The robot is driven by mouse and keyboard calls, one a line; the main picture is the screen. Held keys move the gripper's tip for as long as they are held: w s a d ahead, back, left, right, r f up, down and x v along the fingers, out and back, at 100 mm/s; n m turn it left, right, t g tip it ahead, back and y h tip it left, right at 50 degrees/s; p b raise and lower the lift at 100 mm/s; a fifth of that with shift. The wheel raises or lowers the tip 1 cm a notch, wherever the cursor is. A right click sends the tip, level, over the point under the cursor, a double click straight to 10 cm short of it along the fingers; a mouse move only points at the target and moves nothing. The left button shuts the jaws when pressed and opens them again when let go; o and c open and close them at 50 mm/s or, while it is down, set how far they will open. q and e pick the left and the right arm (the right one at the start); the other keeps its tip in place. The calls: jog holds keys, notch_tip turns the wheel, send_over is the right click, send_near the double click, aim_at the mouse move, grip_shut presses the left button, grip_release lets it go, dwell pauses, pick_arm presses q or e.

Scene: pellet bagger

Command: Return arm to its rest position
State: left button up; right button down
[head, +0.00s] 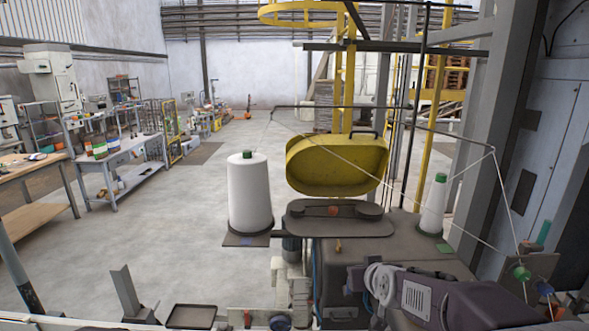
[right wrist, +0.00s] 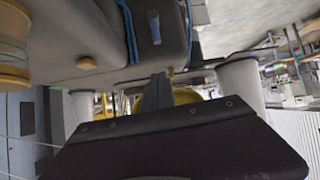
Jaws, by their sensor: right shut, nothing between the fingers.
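My right gripper (right wrist: 172,88) shows in the right wrist view, beyond a dark housing that fills the lower middle. Its grey fingers are together and hold nothing.
Thin threads run from an overhead rod to a green spool (head: 521,273). A small dark tray (head: 192,316) lies at the lower left. Benches stand far left, with open floor between.

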jog(key=s+f+g, duration=0.5)
jog(key=s+f, duration=0.4)
jog(key=s, duration=0.3)
jog(key=s+d+f+m+g, duration=0.1)
jog(key=s+f+g, duration=0.3)
jog(key=s+f, duration=0.5)
jog(key=s, duration=0.4)
jog(key=shift+s+d+f+g, duration=0.2)
jog(key=shift+d+f+g, duration=0.1)
jog(key=shift+g, duration=0.1)
jog(key=shift+a, duration=0.1)
